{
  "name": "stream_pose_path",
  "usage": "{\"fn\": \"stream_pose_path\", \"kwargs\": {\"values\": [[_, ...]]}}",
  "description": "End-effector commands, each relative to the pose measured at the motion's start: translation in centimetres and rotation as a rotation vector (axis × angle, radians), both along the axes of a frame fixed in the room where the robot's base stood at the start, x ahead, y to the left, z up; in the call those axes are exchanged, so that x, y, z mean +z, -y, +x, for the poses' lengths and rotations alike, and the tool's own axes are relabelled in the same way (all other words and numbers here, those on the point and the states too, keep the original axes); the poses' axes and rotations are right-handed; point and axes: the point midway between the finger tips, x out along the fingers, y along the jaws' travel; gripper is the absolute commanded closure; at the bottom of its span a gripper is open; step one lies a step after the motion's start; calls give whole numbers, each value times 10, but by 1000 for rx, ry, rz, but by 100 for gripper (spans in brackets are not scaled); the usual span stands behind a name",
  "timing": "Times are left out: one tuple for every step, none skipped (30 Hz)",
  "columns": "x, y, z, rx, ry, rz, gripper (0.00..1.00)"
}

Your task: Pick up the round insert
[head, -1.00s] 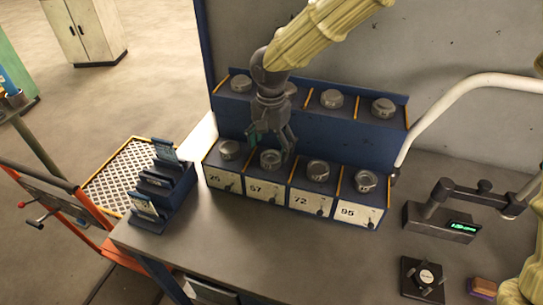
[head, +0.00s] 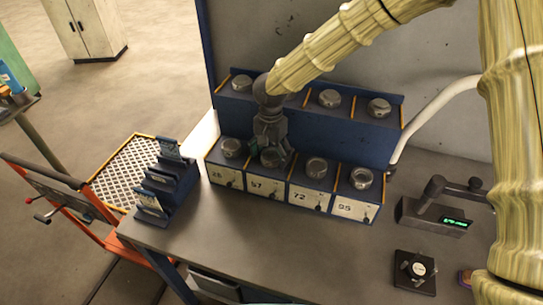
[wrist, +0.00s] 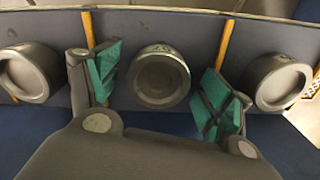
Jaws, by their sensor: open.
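The round insert (wrist: 160,76) in the bay labelled 57 is a grey metal disc. In the wrist view it sits between the two green-padded fingers, with a visible gap on each side. My gripper (head: 270,157) is open and low over that bay, pointing down. In the head view it hides most of this insert. Similar round inserts sit in the neighbouring bays: one on the left (head: 231,147), one in the bay labelled 72 (head: 316,168) and one in the bay labelled 95 (head: 361,178).
A blue upper shelf (head: 303,117) with more round inserts stands close behind my gripper. Yellow dividers separate the bays. A digital gauge (head: 432,217) and a black square fixture (head: 414,271) are at the right. A blue card rack (head: 170,183) is at the left.

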Motion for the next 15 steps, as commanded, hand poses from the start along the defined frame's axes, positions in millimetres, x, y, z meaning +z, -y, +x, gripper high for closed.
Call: {"fn": "stream_pose_path", "kwargs": {"values": [[0, 0, 0, -1, 0, 0, 20], [0, 1, 0, -1, 0, 0, 20], [0, 1, 0, -1, 0, 0, 20], [0, 1, 0, -1, 0, 0, 20], [1, 1, 0, -1, 1, 0, 20], [1, 1, 0, -1, 1, -1, 26], [0, 0, 0, -1, 0, 0, 31], [0, 0, 0, 0, 0, 0, 37], [0, 0, 0, 0, 0, 0, 44], [0, 0, 0, 1, 0, 0, 50], [0, 0, 0, 1, 0, 0, 55], [0, 0, 0, 1, 0, 0, 62], [0, 0, 0, 1, 0, 0, 68], [0, 0, 0, 1, 0, 0, 73], [0, 0, 0, 1, 0, 0, 80]]}}
